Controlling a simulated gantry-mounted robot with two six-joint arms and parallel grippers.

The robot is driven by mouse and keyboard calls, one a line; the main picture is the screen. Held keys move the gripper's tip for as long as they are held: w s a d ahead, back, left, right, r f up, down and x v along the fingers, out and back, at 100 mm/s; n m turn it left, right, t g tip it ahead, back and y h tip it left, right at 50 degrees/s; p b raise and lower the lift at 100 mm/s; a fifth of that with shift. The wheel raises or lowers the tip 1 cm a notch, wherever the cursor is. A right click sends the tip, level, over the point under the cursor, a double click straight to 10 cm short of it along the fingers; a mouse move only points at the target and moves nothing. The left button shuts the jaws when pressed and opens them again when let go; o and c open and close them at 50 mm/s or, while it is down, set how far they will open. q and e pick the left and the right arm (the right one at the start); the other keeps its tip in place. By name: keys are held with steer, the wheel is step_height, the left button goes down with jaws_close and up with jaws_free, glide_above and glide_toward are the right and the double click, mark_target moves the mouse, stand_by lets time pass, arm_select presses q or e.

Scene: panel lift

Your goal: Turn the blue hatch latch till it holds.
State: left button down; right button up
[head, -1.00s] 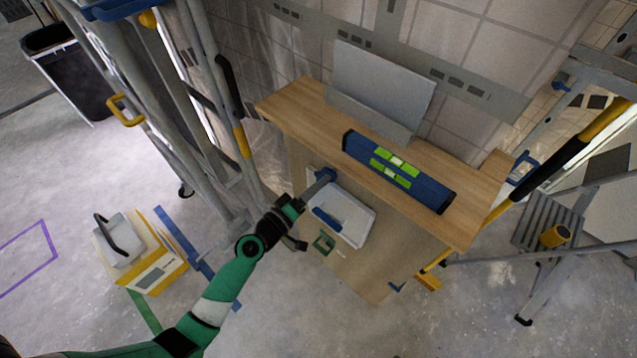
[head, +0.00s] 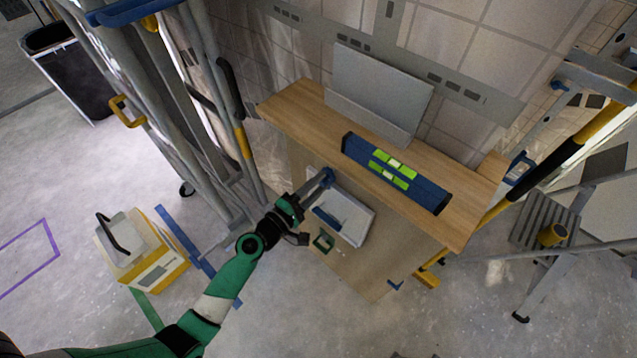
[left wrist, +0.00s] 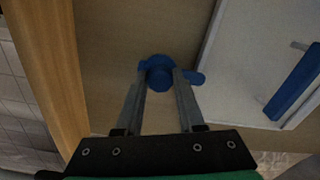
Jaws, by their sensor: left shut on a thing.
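The blue latch (left wrist: 160,76) sits on the wooden panel beside the hatch. It shows in the head view (head: 328,177) just under the shelf, partly hidden by my gripper. My left gripper (head: 318,184) reaches it from the lower left. In the left wrist view its two fingers (left wrist: 160,88) are shut on the latch, one on each side, with a short blue arm sticking out past the right finger. The white hatch (head: 356,219) with its blue handle (head: 326,217) is right of the latch; the handle also shows in the left wrist view (left wrist: 297,82). My right gripper is not in view.
A wooden shelf (head: 285,103) overhangs the panel, holding a blue level (head: 429,189) and a grey plate (head: 378,88). A green fitting (head: 323,242) is below the hatch. Grey metal frames stand left and a step stool (head: 552,218) right.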

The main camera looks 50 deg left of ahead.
arm_select(q)
steer(key=shift+n, duration=0.3)
steer(key=c, duration=0.5)
jaws_free()
steer(key=s, duration=0.7)
steer(key=s+d, duration=0.1)
steer(key=s, duration=0.3)
steer(key=shift+s+b, duration=0.3)
steer(key=shift+a, duration=0.1)
